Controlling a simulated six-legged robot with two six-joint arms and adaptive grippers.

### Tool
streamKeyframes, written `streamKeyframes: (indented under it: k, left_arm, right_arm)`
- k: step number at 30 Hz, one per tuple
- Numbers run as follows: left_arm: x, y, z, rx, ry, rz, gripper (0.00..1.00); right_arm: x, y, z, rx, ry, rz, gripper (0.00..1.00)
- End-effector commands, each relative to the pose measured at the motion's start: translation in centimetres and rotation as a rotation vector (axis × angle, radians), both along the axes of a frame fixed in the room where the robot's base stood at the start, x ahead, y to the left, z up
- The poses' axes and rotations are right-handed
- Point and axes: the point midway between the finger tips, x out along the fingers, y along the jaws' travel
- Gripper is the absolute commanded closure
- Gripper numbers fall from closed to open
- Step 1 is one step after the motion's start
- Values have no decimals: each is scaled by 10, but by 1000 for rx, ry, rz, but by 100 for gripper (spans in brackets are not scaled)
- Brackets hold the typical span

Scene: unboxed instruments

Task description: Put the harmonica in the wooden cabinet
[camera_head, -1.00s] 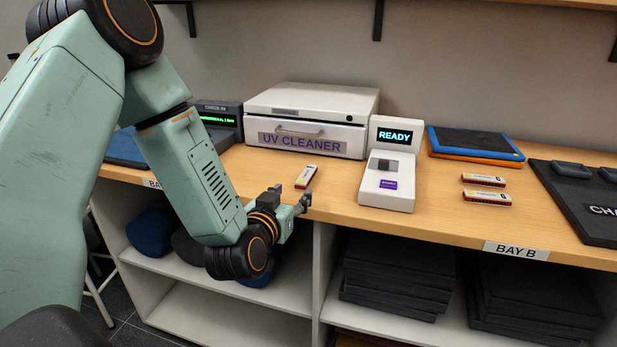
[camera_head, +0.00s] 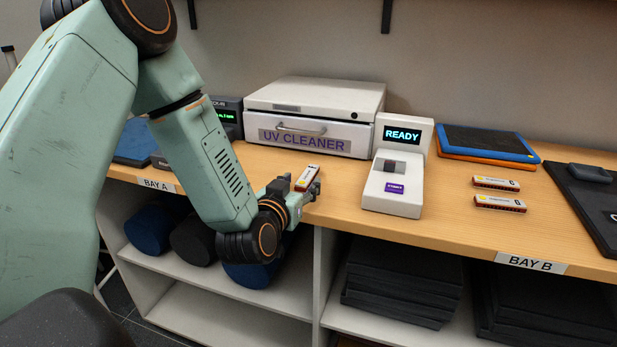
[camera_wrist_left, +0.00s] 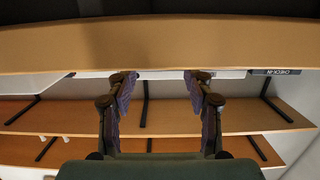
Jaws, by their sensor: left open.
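A small white-and-red harmonica (camera_head: 308,173) lies on the wooden counter in front of the UV cleaner. My left gripper (camera_head: 301,190) is open at the counter's front edge, just on the near side of this harmonica, with its fingertips close to the near end. I cannot tell whether they touch. Two more harmonicas, a far one (camera_head: 496,183) and a near one (camera_head: 500,203), lie side by side at the right. The left wrist view shows both open fingers (camera_wrist_left: 160,88) with nothing seen between them. I cannot pick out a wooden cabinet. My right gripper is not in view.
Blue and orange tablets (camera_head: 487,143) and a dark mat (camera_head: 590,195) lie farther right. Shelves under the counter (camera_head: 440,238) hold dark stacks and rolls.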

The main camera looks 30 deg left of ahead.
Motion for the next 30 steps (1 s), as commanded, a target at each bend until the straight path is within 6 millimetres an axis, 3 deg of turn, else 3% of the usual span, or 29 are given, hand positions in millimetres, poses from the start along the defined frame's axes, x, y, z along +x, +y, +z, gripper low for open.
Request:
streamKeyframes:
  k: [12,23,30]
  left_arm:
    - [51,14,-11,3,-1,1,48]
    - [62,17,-11,1,0,0,48]
    - [62,17,-11,1,0,0,67]
  right_arm:
    - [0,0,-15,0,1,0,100]
    - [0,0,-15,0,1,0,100]
    - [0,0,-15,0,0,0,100]
